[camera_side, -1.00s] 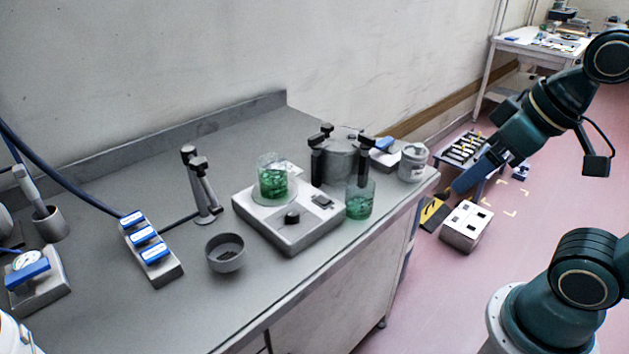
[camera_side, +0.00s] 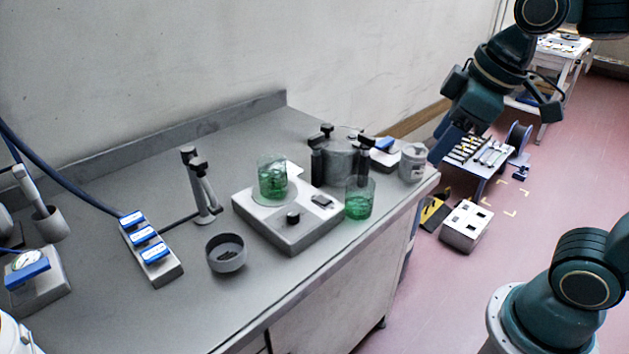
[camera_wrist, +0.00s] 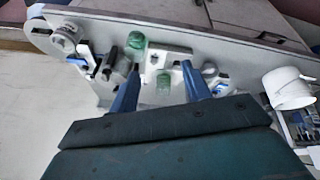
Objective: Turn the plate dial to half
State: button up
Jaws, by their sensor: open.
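The plate dial (camera_side: 292,218) is a small dark knob on the front of the pale grey hot plate (camera_side: 291,240). The dial's pointer setting is too small to read. A glass beaker with green contents (camera_side: 272,178) stands on the plate's top. My gripper (camera_side: 440,157) hangs in the air at the right, beyond the bench's right end and well apart from the dial. In the wrist view its two blue fingers (camera_wrist: 160,65) are spread with nothing held between them. The dial cannot be made out clearly in the wrist view.
A second green beaker (camera_side: 360,200) stands right of the plate, with a grey pot (camera_side: 341,165) behind it. A white jar (camera_side: 413,163) is near the bench's right end. A grey bowl (camera_side: 226,254) sits left of the plate. The bench front is clear.

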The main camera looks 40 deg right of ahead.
jog(key=w+a+f+n+g, duration=0.15)
jog(key=w+a+n, duration=0.25)
jog(key=w+n, duration=0.65)
jog(key=n+g, duration=0.3)
jog(key=n, duration=0.2)
send_over(294, 212)
notch_tip(294, 212, down, 7)
jog(key=shift+s+f, duration=0.15)
jog(key=shift+s, duration=0.1)
jog(key=shift+f+t, duration=0.1)
jog(key=shift+t, duration=0.15)
jog(key=f, duration=1.3)
jog(key=shift+w+f, duration=0.3)
jog(key=c, duration=1)
